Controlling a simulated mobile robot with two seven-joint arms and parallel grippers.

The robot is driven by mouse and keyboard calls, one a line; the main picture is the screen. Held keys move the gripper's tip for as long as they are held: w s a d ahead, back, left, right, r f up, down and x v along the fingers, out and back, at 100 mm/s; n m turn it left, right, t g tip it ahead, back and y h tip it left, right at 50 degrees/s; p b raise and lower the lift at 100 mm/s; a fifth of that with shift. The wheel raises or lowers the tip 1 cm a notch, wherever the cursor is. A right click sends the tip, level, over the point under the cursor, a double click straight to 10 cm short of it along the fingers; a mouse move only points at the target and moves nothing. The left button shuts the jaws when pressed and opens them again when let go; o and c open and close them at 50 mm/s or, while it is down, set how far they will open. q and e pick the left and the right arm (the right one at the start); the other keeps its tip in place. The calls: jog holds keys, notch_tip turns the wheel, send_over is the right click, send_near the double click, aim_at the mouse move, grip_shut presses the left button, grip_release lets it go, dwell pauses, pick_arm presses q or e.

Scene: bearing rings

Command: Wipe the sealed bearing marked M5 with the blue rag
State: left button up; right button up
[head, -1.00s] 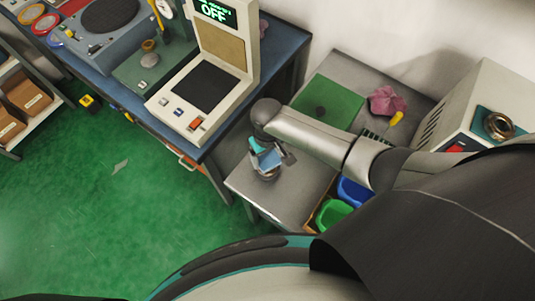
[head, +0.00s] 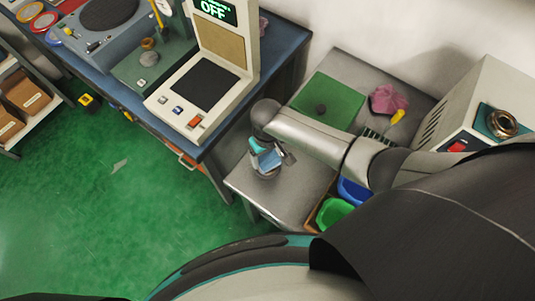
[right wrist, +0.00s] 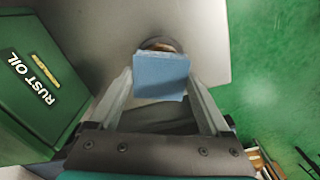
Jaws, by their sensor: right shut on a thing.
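My right gripper (head: 270,165) reaches over the front of the grey metal table and points down. It is shut on the blue rag (right wrist: 160,78), a folded light blue cloth that also shows between the fingers in the head view (head: 266,160). In the right wrist view a brownish ring-shaped bearing (right wrist: 160,43) shows just past the rag, mostly hidden behind it. I cannot tell whether rag and bearing touch. No M5 marking is readable. My left gripper is not in view.
A green rust oil can (right wrist: 35,85) stands close by the gripper. A metal ring (head: 502,123) lies on the machine at right.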

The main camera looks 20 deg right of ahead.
jog(key=shift+f+b, duration=0.55)
jog(key=shift+f, duration=0.35)
jog(key=shift+w+a, duration=0.1)
jog(key=shift+a, duration=0.05)
dwell(0.4)
jog(key=shift+w+a, duration=0.45)
jog(key=shift+a, duration=0.05)
jog(key=shift+s+d+r, duration=0.1)
